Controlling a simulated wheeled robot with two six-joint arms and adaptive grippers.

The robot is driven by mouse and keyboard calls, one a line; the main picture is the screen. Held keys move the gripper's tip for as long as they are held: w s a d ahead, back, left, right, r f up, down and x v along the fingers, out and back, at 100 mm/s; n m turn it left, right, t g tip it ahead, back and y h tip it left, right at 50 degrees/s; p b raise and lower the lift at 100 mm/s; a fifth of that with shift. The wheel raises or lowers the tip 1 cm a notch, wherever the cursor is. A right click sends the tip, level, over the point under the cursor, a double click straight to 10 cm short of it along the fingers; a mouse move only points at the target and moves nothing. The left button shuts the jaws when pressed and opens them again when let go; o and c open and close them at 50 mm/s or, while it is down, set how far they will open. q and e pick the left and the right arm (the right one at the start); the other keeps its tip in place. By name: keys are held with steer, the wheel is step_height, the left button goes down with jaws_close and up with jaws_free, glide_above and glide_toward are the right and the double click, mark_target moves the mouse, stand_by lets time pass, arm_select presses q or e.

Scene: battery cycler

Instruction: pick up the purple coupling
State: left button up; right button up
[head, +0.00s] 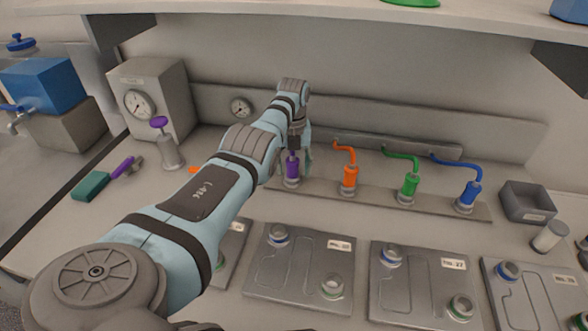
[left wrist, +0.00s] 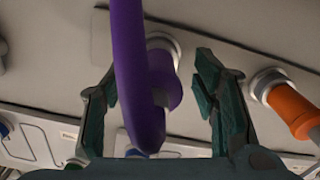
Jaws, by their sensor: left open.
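The purple coupling (head: 292,166) stands upright in its holder at the left end of the coupling rail (head: 330,193). My left gripper (head: 300,155) is over it in the head view, partly hiding its upper part. In the left wrist view the coupling and its purple hose (left wrist: 135,70) lie between the two fingers of the left gripper (left wrist: 165,110). The fingers are open, with a visible gap on each side of the purple part. My right gripper is not in view.
Orange (head: 349,176), green (head: 410,184) and blue (head: 470,192) couplings stand along the same rail to the right. Battery modules (head: 300,262) lie in front. A grey bin (head: 526,203) is at the right. A purple-knobbed post (head: 170,152) and gauge box (head: 155,100) stand at the left.

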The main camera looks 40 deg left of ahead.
arm_select(q)
steer(key=shift+s+r, duration=0.2)
steer(key=shift+c, duration=1)
steer(key=shift+s, duration=0.1)
steer(key=c, duration=0.3)
jaws_close()
steer(key=shift+r, duration=0.35)
step_height(320, 180, up, 10)
steer(key=shift+f+p, duration=0.25)
steer(key=shift+p, duration=0.5)
steer(key=shift+c, duration=1.8)
jaws_free()
steer(key=shift+f, duration=0.1)
jaws_close()
